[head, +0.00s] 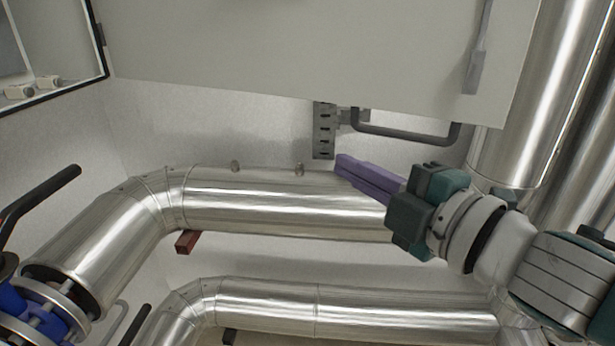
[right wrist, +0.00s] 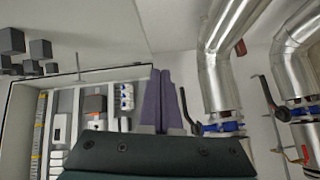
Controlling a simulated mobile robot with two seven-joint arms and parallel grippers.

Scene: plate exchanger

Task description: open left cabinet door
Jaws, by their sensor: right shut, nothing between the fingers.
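A pale grey cabinet door (head: 300,45) hangs across the top of the head view, swung out from its hinge side at the left. A slim grey lever (head: 478,60) is on its right part. The open cabinet's black-edged frame (head: 104,68) shows at the upper left, with small white devices inside. The right wrist view shows rows of cabinet devices (right wrist: 95,104). My right gripper (head: 340,164) is shut and empty, its purple fingers together below the door's lower edge, apart from the lever. The fingers also show in the right wrist view (right wrist: 160,75). My left gripper is out of view.
Shiny insulated pipes (head: 285,205) run below the door, and large vertical pipes (head: 525,110) stand at the right. A dark bar (head: 405,136) and a slotted bracket (head: 324,130) are close to my right fingers. A black-levered blue valve (head: 40,315) is at the lower left.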

